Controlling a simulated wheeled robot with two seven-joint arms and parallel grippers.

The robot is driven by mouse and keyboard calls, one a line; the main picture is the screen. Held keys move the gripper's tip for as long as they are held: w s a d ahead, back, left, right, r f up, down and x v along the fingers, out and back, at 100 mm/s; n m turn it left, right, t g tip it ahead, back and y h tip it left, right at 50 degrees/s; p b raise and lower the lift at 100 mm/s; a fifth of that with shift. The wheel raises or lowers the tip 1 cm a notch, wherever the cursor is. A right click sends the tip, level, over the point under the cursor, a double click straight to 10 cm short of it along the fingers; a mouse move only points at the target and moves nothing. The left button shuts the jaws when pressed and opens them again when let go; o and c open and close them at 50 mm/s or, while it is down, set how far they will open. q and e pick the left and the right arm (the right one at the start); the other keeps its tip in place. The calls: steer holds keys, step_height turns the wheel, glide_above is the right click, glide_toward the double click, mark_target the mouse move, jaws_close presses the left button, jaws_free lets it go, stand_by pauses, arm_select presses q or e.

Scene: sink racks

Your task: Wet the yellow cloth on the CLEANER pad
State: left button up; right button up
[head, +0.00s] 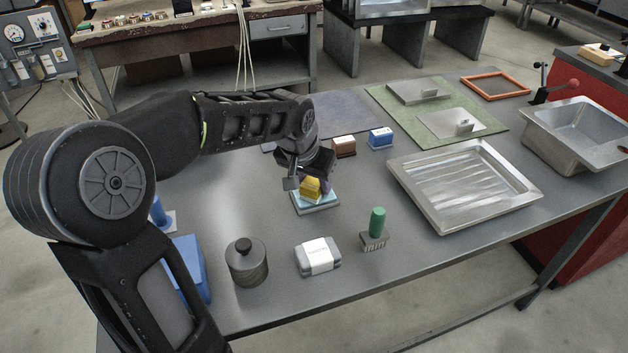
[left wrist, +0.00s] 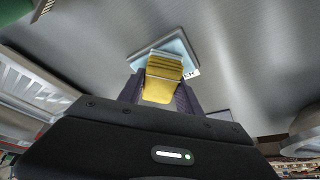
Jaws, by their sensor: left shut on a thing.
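The yellow cloth (head: 310,186) is a small folded block, held in my left gripper (head: 314,178). The gripper is shut on it and sits right over the CLEANER pad (head: 315,203), a pale blue square on the table. In the left wrist view the yellow cloth (left wrist: 163,78) lies between the purple-grey fingers, with the light blue pad (left wrist: 180,42) just beyond it. My right gripper is not in view.
In front stand a dark lidded pot (head: 247,264), a grey block with a white band (head: 318,256) and a green-handled brush (head: 376,225). Brown (head: 344,147) and blue (head: 381,138) blocks stand behind. A metal tray (head: 410,178) and sink (head: 540,130) are at right.

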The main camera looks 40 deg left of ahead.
mark_target(314, 180)
arm_select(q)
steer(key=shift+r+p, duration=2.45)
steer(key=shift+r, duration=1)
